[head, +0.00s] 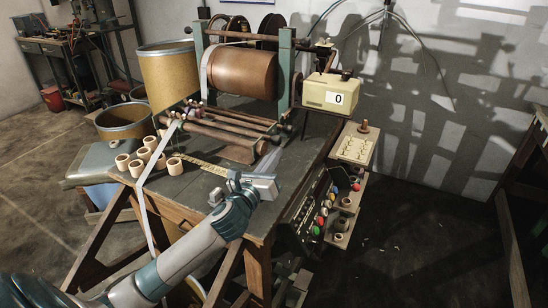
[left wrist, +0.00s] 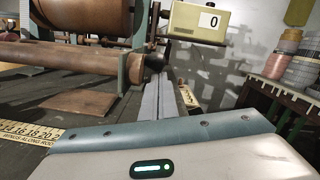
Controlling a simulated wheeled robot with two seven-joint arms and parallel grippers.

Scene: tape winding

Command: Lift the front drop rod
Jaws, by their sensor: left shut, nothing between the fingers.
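A winding machine with a large brown drum (head: 242,72) stands on the dark bench. Several brown rods lie across it below the drum; the frontmost one (head: 215,135) seems to be the front drop rod. In the left wrist view a thick brown rod (left wrist: 60,56) runs sideways, with a dark knob (left wrist: 156,62) at its right end; I cannot tell if it is the same rod. My left gripper (head: 275,187) is over the bench's front right part, apart from the rods. Its grey fingers (left wrist: 167,92) are shut and empty. My right gripper is not in view.
White tape (head: 145,190) hangs from the drum past the bench's left edge. Several wooden rings (head: 174,166) stand by a yellow ruler (head: 208,169). A cream counter box (head: 315,97) showing 0 is right of the drum. A panel with coloured buttons (head: 318,220) lies at the right.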

